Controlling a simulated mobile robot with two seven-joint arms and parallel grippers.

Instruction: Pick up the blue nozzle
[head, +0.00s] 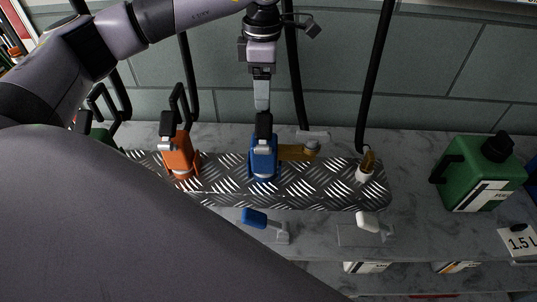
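The blue nozzle (263,158) sits upright on the diamond-plate metal strip (325,187) in the middle of the head view, with a brown-and-metal fitting (299,150) beside it on the right. My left gripper (262,98) points down just above the nozzle's black upper part. Its fingers show edge-on and overlap, so their gap is hidden, and I cannot tell whether they touch the nozzle. My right gripper is not in view.
An orange nozzle (180,155) stands to the left on the strip. A white-and-brown nozzle (366,168) stands to the right. Black hoses hang before the tiled wall (430,60). A green canister (478,172) is at the right. A blue tab (254,217) is in front.

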